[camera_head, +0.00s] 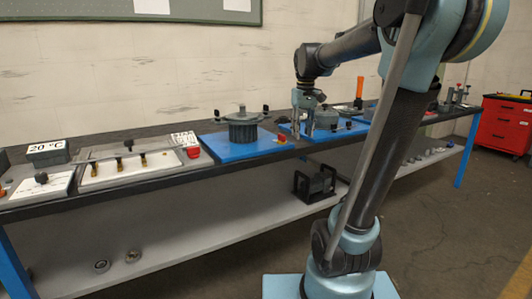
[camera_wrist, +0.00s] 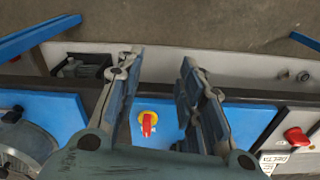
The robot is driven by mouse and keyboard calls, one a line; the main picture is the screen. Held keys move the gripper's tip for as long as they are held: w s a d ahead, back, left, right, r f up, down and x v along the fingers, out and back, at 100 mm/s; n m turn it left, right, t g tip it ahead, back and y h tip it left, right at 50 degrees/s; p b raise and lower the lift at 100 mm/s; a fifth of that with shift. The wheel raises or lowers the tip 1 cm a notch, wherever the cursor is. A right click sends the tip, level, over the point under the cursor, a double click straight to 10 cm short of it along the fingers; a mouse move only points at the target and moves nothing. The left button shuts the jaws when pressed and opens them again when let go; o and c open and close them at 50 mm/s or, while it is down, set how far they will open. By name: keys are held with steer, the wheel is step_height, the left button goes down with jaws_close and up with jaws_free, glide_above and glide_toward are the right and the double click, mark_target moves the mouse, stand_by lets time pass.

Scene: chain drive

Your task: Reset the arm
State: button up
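My arm crosses the right half of the head view, bent over the workbench (camera_head: 170,177). My gripper (camera_head: 303,127) points down over the bench beside a blue board (camera_head: 318,134). In the wrist view my gripper (camera_wrist: 162,60) is open, with a clear gap between its two fingers and nothing held. A red and yellow switch (camera_wrist: 148,122) on a blue panel shows between the fingers. I cannot tell the exact height of the fingertips above the bench.
A lidded grey pot (camera_head: 243,128) stands on another blue board. A tray with brass parts (camera_head: 128,164) and a "20 °C" box (camera_head: 47,150) are at left. A black item (camera_head: 315,184) sits on the lower shelf. A red cabinet (camera_head: 503,124) stands far right.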

steer(key=s+d+f+m, duration=0.2)
steer(key=s+f, duration=0.9)
steer(key=s+d+f+m+t, duration=0.1)
steer(key=s+d+f, duration=0.2)
steer(key=s+f, duration=0.8)
steer(key=shift+s+d+f+m, duration=0.2)
steer(key=shift+s+f+m, duration=0.2)
steer(key=shift+s, duration=0.3)
steer(key=shift+w+f, duration=0.15)
steer(key=shift+w, duration=0.3)
